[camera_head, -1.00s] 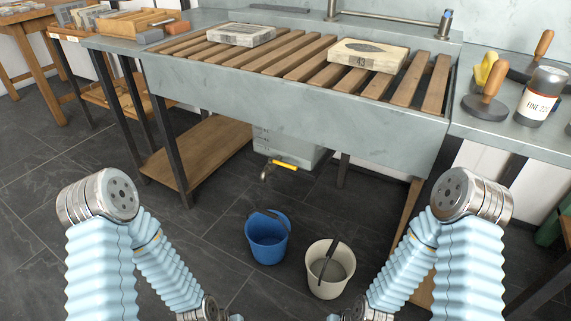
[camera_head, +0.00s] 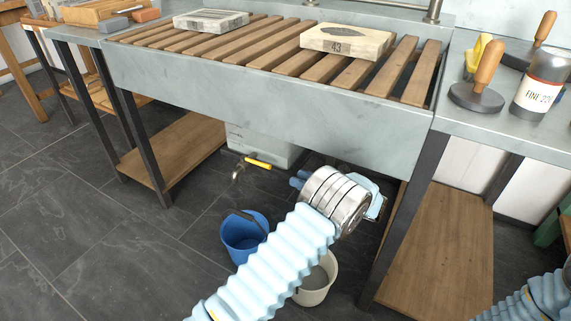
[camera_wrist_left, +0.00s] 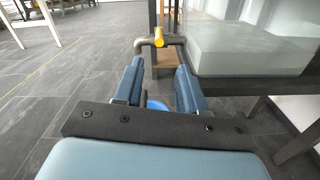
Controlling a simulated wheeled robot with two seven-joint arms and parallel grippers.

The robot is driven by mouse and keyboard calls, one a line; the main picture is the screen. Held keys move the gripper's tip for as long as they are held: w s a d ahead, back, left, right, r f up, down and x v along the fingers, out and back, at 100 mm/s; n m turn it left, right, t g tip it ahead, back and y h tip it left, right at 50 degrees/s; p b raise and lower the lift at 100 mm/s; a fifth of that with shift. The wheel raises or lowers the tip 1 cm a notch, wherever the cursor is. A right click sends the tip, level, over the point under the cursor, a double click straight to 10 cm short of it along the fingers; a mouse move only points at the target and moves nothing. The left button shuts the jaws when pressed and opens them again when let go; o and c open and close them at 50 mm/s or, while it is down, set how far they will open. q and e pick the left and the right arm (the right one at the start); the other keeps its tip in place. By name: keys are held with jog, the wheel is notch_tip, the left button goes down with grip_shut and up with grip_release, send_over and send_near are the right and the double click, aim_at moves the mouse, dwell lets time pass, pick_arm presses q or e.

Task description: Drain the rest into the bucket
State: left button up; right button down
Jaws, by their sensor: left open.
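The tap (camera_head: 238,173) with a yellow lever (camera_head: 259,163) sticks out from a pale grey tank (camera_head: 262,147) under the sink. The blue bucket (camera_head: 240,240) stands on the floor below the tap in the picture. The cream bucket (camera_head: 321,279) stands to its right, partly hidden by my left arm. My left gripper (camera_head: 299,179) is under the sink, right of the tap, largely hidden by its wrist. In the left wrist view its blue fingers (camera_wrist_left: 160,68) are apart and empty. The tap (camera_wrist_left: 146,45) and yellow lever (camera_wrist_left: 160,38) are ahead of them. My right gripper is out of view.
The sink front (camera_head: 270,100) overhangs the tank, with wooden slats and two stones on top. A dark table leg (camera_head: 405,215) stands close right of my left wrist. A wooden lower shelf (camera_head: 180,150) is at left. The left floor is clear.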

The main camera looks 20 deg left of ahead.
aim_at(263, 165)
pick_arm(q)
jog(key=a, duration=0.9)
jog(key=w+a, duration=0.1)
jog(key=a, duration=0.3)
jog(key=shift+a, duration=0.3)
grip_shut()
